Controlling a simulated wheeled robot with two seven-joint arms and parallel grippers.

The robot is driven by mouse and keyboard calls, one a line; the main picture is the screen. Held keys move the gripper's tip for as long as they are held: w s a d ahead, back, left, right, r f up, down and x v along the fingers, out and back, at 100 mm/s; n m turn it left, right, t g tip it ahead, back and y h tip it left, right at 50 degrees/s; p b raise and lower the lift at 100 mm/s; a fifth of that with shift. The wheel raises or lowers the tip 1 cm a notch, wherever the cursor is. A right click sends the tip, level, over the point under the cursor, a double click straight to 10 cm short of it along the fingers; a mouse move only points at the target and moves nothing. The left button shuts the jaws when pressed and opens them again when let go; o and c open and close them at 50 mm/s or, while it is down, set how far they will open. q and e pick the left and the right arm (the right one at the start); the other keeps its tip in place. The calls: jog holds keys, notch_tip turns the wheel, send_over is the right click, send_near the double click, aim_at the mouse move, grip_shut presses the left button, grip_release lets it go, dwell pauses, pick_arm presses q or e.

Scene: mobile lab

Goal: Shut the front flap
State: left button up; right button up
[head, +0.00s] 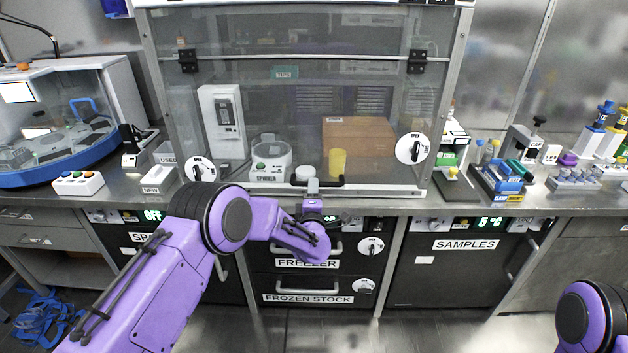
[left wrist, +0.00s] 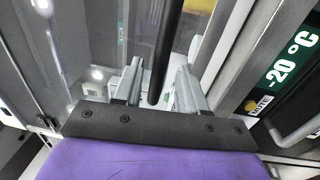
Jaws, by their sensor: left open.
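The front flap (head: 270,105) is a clear panel on the cabinet, with black hinges near its top. It hangs down over the cabinet front; I cannot tell if its lower edge is fully against the frame. Its black bar handle (head: 330,182) is at the bottom middle. My left gripper (head: 313,186) is at this handle. In the left wrist view the left gripper (left wrist: 158,85) is open, with the black handle (left wrist: 168,50) running between its two fingers; contact is unclear. My right gripper is out of view; only part of that arm shows at lower right.
White round latch dials sit at the flap's lower left (head: 199,168) and right (head: 410,149). Behind the panel are a yellow cup (head: 337,162) and a brown box (head: 365,145). Freezer drawers (head: 300,264) lie below the counter. A tube rack (head: 505,178) stands right.

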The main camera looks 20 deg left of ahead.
pick_arm(q)
jog(key=shift+x, duration=1.7)
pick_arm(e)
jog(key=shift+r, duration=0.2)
